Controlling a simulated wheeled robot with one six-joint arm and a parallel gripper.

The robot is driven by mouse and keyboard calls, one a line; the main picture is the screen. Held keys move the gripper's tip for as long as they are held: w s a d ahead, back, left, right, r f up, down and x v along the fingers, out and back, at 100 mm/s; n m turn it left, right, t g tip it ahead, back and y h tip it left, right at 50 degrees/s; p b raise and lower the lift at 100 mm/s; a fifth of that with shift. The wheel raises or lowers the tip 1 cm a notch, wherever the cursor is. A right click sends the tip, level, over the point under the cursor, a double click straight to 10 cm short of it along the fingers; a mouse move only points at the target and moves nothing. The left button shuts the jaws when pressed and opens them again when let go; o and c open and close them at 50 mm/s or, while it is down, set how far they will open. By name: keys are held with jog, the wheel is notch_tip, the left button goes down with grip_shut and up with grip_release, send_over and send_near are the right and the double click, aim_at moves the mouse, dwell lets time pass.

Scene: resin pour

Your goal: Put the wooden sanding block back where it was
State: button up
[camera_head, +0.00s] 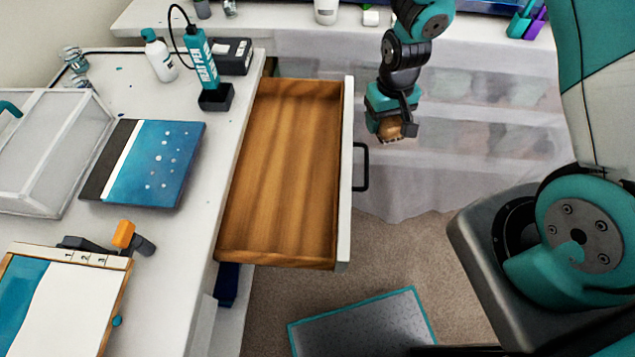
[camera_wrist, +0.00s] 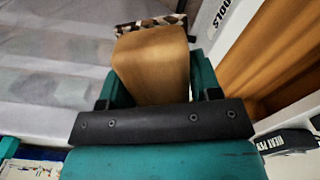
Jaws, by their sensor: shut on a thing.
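The wooden sanding block (camera_wrist: 152,62) is held between the fingers of my gripper (camera_wrist: 150,92), and a spotted brown and white edge shows at its far end in the wrist view. In the head view my gripper (camera_head: 392,122) is shut on the block (camera_head: 390,130), in the air to the right of the open drawer. The drawer (camera_head: 283,170) is pulled out from the white workbench and looks empty, with a bare wooden floor. Part of the drawer also shows at the right of the wrist view (camera_wrist: 268,58).
The drawer's black handle (camera_head: 362,167) faces my arm. On the bench are a heat pen (camera_head: 203,62) in its stand, a white bottle (camera_head: 159,58), a blue panel (camera_head: 155,165) and a clear box (camera_head: 45,150). A grey teal-edged mat (camera_head: 365,325) lies on the floor.

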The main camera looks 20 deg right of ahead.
jog(key=shift+n, duration=0.7)
jog(key=a+b, duration=0.1)
jog(key=a, duration=0.1)
jog(key=a+b, duration=0.2)
jog(key=a, duration=0.1)
jog(key=w+a+b, duration=0.1)
jog(key=a+b, duration=0.1)
jog(key=shift+w+a+r, duration=0.1)
jog(key=shift+a+r, duration=0.15)
jog(key=shift+r, duration=0.05)
jog(key=s+a+r+n+b, duration=0.2)
jog(key=s+a+r+b, duration=0.1)
jog(key=s+a+b, duration=0.3)
jog(key=s+a+r+n+b, duration=0.1)
jog(key=s+a+r+b, duration=0.25)
jog(key=a, duration=0.45)
jog(key=b, duration=0.1)
send_over(299, 207)
notch_tip(299, 207, down, 14)
jog(key=shift+f, duration=2.45)
